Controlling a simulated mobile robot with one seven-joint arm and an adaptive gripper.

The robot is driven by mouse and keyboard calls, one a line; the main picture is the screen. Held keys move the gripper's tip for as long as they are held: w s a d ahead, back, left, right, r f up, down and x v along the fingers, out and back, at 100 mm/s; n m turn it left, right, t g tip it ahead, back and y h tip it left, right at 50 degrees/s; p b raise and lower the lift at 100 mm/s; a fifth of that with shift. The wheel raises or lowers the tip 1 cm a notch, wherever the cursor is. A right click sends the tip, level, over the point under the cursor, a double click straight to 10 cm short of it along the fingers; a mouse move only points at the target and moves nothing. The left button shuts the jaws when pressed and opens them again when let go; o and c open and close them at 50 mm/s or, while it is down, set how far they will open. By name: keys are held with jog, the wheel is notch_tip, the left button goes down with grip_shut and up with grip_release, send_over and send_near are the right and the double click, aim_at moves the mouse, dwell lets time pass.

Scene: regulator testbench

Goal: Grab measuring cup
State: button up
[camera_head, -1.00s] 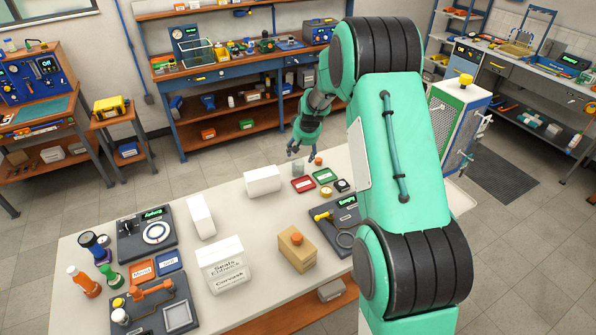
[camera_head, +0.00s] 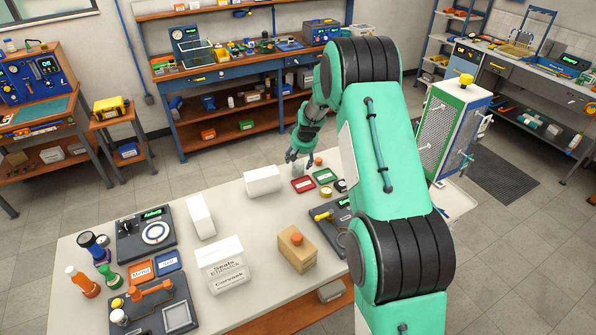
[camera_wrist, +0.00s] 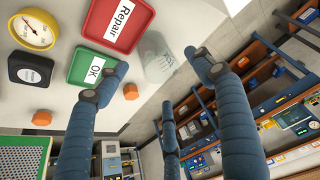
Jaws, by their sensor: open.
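The measuring cup (camera_wrist: 158,64) is a clear, see-through vessel near the edge of the light tabletop in the wrist view. In the head view the cup (camera_head: 297,172) is small and partly covered by my gripper (camera_head: 296,156) at the table's far edge. In the wrist view my gripper (camera_wrist: 160,82) has its blue fingers spread wide, with the cup showing beyond and between the fingertips. The gripper is open and holds nothing. Whether any finger touches the cup cannot be told.
Beside the cup lie a red Repair tray (camera_wrist: 116,22), a green OK tray (camera_wrist: 94,66) and an orange knob-like piece (camera_wrist: 131,91). A yellow gauge (camera_wrist: 33,32) and a black square device (camera_wrist: 30,71) are farther left.

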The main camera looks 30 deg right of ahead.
aim_at(298, 163)
jog(key=shift+b+x, duration=0.35)
jog(key=shift+x, duration=2.25)
jog(key=shift+w, duration=0.1)
jog(key=shift+r, duration=0.1)
jog(key=shift+c, duration=0.5)
jog(key=c, duration=0.9)
